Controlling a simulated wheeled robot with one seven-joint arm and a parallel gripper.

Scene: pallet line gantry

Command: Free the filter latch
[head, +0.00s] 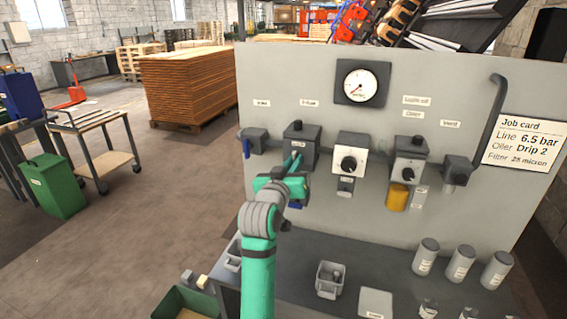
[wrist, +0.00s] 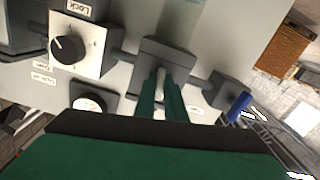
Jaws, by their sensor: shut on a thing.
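The filter unit (head: 302,131) is a dark grey block on the panel, left of the gauge. It also shows in the wrist view (wrist: 168,54). My gripper (head: 294,160) reaches its front face, and its green fingers (wrist: 162,82) are shut on a small part there, the filter latch. The latch is mostly hidden between the fingers, so I cannot tell its position. The lower part of the filter is mostly hidden behind my gripper.
Right of the filter are a white knob unit (head: 350,153), an oiler (head: 408,158) with an amber bowl and a dark vent block (head: 457,170). A blue-handled inlet valve (head: 255,141) is at left. A gauge (head: 361,84) sits above. A shelf below holds canisters (head: 425,256).

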